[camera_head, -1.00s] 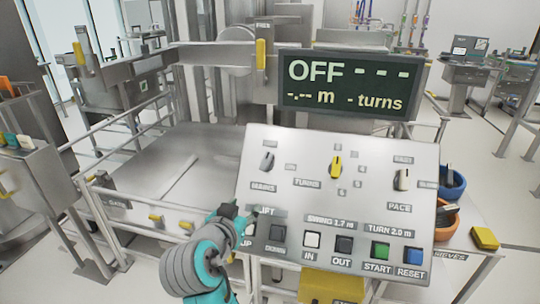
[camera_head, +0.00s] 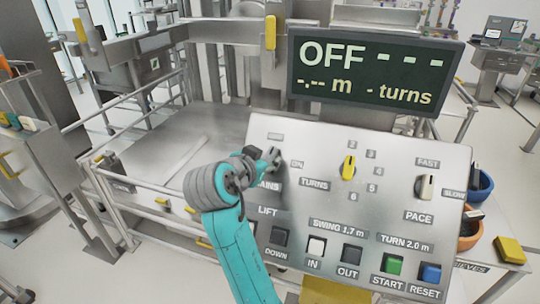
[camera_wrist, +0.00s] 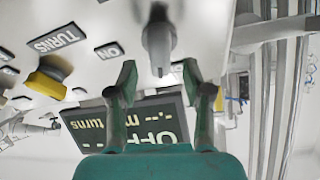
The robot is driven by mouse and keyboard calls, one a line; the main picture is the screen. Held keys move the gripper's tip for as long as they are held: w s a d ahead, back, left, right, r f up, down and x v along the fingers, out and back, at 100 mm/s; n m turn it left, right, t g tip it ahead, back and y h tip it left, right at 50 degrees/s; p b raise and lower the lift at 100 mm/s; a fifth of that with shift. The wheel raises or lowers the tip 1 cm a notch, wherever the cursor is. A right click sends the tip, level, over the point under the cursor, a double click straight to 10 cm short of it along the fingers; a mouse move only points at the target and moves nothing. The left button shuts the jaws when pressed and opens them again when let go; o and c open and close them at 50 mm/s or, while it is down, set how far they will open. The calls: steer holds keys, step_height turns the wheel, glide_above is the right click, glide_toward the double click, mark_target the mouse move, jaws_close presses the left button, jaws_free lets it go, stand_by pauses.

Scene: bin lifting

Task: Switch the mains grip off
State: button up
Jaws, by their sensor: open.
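The mains grip (camera_wrist: 158,40) is a grey knob on the sloping control panel (camera_head: 320,215), above the partly covered MAINS label. In the wrist view its narrow end shows between my two fingertips, with gaps on both sides. In the head view the grip (camera_head: 273,157) is partly hidden by my gripper (camera_head: 264,160), which is open at the panel's upper left. An ON label (camera_wrist: 109,51) is beside the grip. The display (camera_head: 370,72) reads OFF, with dashes for metres and turns.
A yellow TURNS knob (camera_head: 348,167) and a PACE knob (camera_head: 425,187) are to the right. LIFT, SWING, START (camera_head: 393,265) and RESET (camera_head: 430,273) buttons line the lower panel. A blue bin (camera_head: 482,186) and a yellow block (camera_head: 509,250) are beyond the right edge.

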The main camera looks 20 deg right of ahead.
mark_target(268, 156)
steer(key=shift+x, duration=1.75)
steer(key=c, duration=0.8)
steer(key=shift+n+t+y, duration=0.4)
steer(key=shift+n+y, duration=0.1)
steer(key=shift+n, duration=1.4)
steer(key=o, duration=0.8)
steer(key=shift+a, duration=0.1)
steer(key=v, duration=1.2)
